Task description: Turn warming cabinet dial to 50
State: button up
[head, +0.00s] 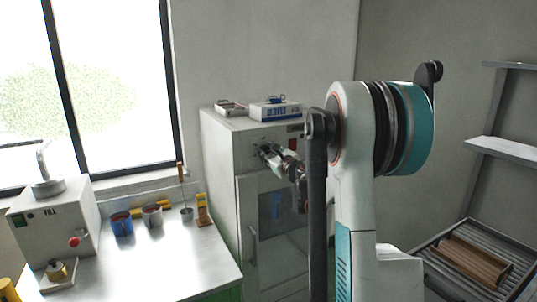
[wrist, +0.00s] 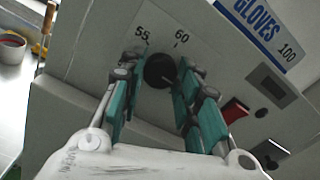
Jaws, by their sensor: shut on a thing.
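The warming cabinet (head: 222,150) is a tall pale box with a glass-fronted door, in the middle of the head view. Its dial (wrist: 158,70) is a round black knob on the upper front panel. The printed marks 55 and 60 show above the knob in the wrist view; a 50 mark is not visible. My gripper (wrist: 162,76) is at the panel with its teal-padded fingers on both sides of the knob, shut on it. In the head view my gripper (head: 268,152) reaches the cabinet's upper front. The knob's pointer cannot be made out.
A gloves box (head: 275,110) lies on the cabinet top. A red switch (wrist: 234,110) and a dark display (wrist: 267,85) sit right of the knob. A bench (head: 165,255) with cups and a FILL machine (head: 55,225) stands left; a slatted rack (head: 480,262) stands right.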

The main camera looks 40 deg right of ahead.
jog(key=n, duration=0.5)
jog(key=shift+n, duration=0.3)
jog(key=n, duration=0.5)
jog(key=shift+n, duration=0.3)
jog(key=n, duration=0.5)
jog(key=shift+b, duration=0.3)
jog(key=n, duration=0.5)
jog(key=shift+n, duration=0.4)
jog(key=n, duration=0.4)
jog(key=shift+f, duration=0.1)
jog(key=n, duration=1.6)
